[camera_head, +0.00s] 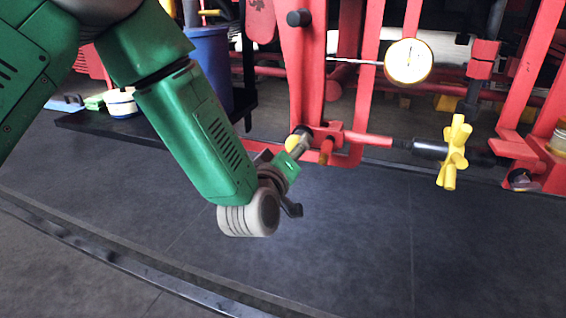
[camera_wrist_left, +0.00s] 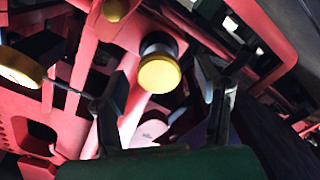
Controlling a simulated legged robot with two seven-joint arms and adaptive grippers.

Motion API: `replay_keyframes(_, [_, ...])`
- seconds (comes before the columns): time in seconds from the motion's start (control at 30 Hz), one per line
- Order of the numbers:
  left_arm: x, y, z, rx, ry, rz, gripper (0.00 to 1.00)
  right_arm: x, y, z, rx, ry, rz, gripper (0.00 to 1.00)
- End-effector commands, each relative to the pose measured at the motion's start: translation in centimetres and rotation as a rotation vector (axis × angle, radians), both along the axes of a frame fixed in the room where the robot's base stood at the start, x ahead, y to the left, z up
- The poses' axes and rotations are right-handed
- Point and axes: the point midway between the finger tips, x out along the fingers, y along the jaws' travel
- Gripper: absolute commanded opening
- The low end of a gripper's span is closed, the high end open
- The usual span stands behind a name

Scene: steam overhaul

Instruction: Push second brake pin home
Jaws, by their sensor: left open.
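A grey pin with a yellow end (camera_head: 299,142) sits at the red bracket in the head view, just beyond my left gripper. In the left wrist view a yellow round-ended pin (camera_wrist_left: 159,74) with a dark collar faces the camera, between the fingers in the picture. Contact with the pin cannot be told. In the head view my gripper (camera_head: 285,183) is partly hidden by my own wrist. My right gripper is not in view.
Red brake linkage (camera_head: 309,60) stands upright behind my gripper. A yellow handwheel (camera_head: 454,152) sits on a horizontal rod (camera_head: 367,139). A blue bin (camera_head: 208,62) stands behind my arm. The dark floor in front is clear.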

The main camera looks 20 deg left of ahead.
Motion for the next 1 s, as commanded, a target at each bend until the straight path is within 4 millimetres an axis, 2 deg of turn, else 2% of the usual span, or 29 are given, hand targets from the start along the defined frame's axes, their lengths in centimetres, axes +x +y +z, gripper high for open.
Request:
replay_keyframes(0.2, [-4.8,0.2,-0.1,0.0,0.002,-0.001,0.58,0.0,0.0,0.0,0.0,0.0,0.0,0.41])
replay_keyframes(0.4, [-8.0,0.4,-0.1,-0.001,0.001,0.001,0.58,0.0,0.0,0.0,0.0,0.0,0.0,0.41])
replay_keyframes(0.6, [-9.0,0.5,0.0,-0.001,-0.001,0.003,0.58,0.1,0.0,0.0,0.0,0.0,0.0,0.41])
replay_keyframes(1.0, [-9.1,0.5,-0.1,0.0,-0.001,0.002,0.58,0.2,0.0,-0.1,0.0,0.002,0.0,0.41])
